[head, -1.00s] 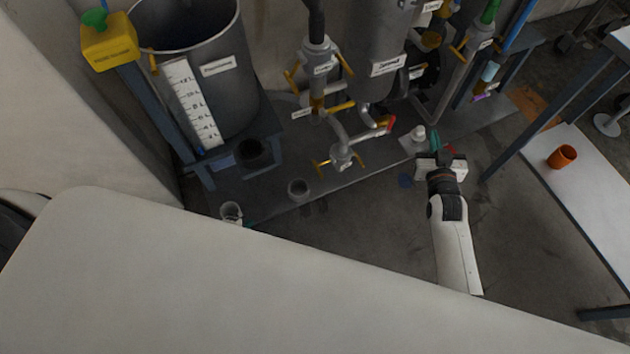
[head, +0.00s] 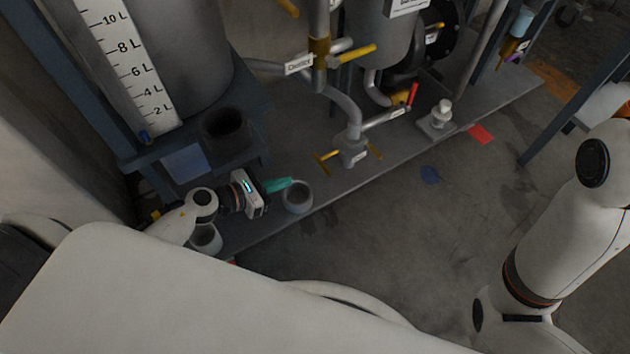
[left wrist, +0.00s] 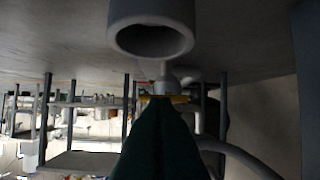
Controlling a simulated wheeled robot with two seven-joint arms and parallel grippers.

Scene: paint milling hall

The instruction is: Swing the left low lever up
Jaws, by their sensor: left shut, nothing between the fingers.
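A low grey valve (head: 354,153) stands on the grey base plate. A yellow lever (head: 324,162) sticks out on its left and another yellow lever (head: 374,151) on its right. My left gripper (head: 289,183), with teal fingers, is shut and empty. It is left of the valve, beside a grey cup (head: 298,199), apart from the levers. In the left wrist view the shut dark fingers (left wrist: 160,108) point at a strip of yellow beyond, and the cup (left wrist: 151,38) shows above. My right gripper is out of view.
A large grey tank (head: 205,60) with a litre scale stands at the left. Another yellow handle (head: 358,53) and a red-tipped handle (head: 412,95) are above the low valve. A white-topped fitting (head: 440,115) is to its right.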

